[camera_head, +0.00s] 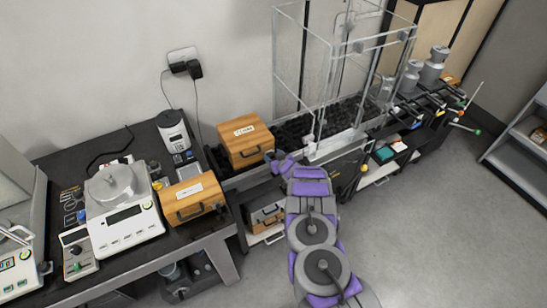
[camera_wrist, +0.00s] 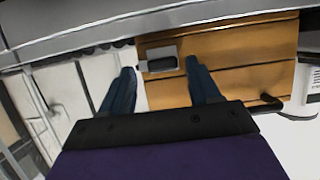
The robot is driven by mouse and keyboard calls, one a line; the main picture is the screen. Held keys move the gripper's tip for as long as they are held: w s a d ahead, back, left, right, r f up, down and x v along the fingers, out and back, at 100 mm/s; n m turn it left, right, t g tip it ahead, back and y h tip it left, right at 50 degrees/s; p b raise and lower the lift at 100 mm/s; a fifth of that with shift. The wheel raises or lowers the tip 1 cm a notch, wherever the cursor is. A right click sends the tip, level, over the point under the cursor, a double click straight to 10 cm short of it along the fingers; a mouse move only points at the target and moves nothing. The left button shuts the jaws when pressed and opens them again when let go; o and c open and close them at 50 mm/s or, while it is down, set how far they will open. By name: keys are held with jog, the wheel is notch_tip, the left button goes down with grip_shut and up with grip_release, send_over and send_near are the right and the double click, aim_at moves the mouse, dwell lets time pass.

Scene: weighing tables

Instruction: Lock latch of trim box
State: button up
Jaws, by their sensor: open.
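A wooden box (camera_head: 243,143) with a white label and a dark handle stands on the black bench in the middle; the label is too small to read, so I cannot tell whether it is the trim box. My gripper (camera_head: 281,162) is just right of its front, with the fingers apart. In the wrist view, a wooden box (camera_wrist: 228,45) fills the upper right. A grey metal latch (camera_wrist: 162,62) on it shows between the tips of my open gripper (camera_wrist: 159,70). Nothing is held. Contact with the latch and its locked state cannot be told.
A similar labelled wooden box (camera_head: 190,199) stands on the left table beside a white balance (camera_head: 122,227). A glass enclosure (camera_head: 302,60) rises behind my arm. Cases (camera_head: 265,215) sit on the shelf below. Grey floor (camera_head: 420,225) is clear at right.

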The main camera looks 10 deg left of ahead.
jog(key=shift+a, duration=0.25)
jog(key=shift+a+f, duration=0.15)
jog(key=shift+a, duration=0.05)
jog(key=shift+c, duration=1.1)
jog(key=shift+d, duration=0.3)
jog(key=c, duration=0.8)
